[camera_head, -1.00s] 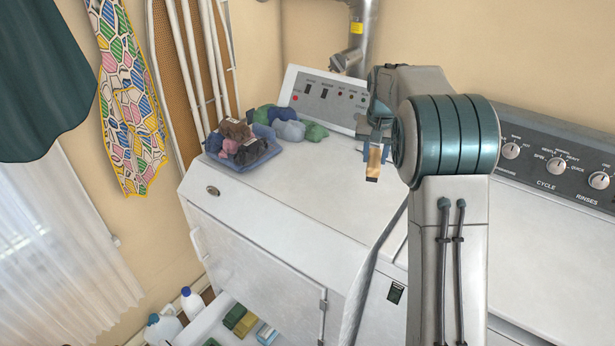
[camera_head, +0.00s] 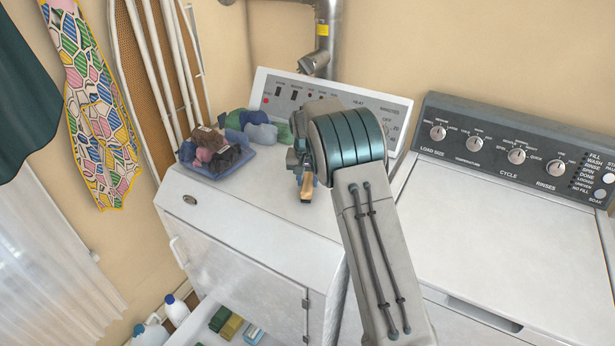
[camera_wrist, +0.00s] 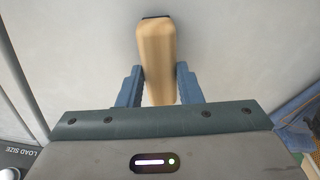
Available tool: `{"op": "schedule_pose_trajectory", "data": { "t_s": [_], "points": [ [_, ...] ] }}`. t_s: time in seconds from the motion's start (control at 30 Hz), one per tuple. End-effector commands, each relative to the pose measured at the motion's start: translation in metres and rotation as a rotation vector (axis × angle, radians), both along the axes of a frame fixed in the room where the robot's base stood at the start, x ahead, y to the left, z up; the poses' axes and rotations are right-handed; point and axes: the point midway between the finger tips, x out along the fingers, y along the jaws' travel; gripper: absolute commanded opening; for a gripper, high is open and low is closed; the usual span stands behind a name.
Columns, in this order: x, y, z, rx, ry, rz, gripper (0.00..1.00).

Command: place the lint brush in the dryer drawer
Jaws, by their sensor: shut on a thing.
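The lint brush shows in the wrist view as a pale wooden piece (camera_wrist: 157,58) with a dark far end. My gripper (camera_wrist: 158,85) is shut on it, with a blue finger on each side. In the head view the brush (camera_head: 307,188) hangs below my gripper (camera_head: 302,172), above the white dryer top. The dryer drawer (camera_head: 208,312) is pulled out low at the front of the dryer, at the bottom of the head view. Several boxes (camera_head: 231,326) lie in it, and its lower part is cut off by the picture edge.
A blue tray (camera_head: 240,165) with rolled cloths sits at the dryer top's left, with more cloths behind it. The washer (camera_head: 500,230) stands to the right. Bottles (camera_head: 176,308) stand left of the drawer. The dryer top's front is clear.

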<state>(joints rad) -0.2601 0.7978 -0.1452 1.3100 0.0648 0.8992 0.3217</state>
Motion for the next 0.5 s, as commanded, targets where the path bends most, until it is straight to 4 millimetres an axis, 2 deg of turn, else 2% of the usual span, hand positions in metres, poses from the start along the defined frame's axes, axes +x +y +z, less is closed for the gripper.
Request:
{"op": "schedule_pose_trajectory", "data": {
  "t_s": [0.3, 0.33, 0.4, 0.5],
  "points": [
    [0.0001, -0.0002, -0.0038, 0.0, -0.001, 0.0, 0.08],
    [0.0001, -0.0002, -0.0038, 0.0, 0.0, 0.0, 0.35],
    [0.0002, -0.0002, -0.0027, 0.0, 0.0, 0.0, 0.54],
    [0.0002, -0.0002, -0.0027, 0.0, 0.0, 0.0, 0.54]
  ]
}}
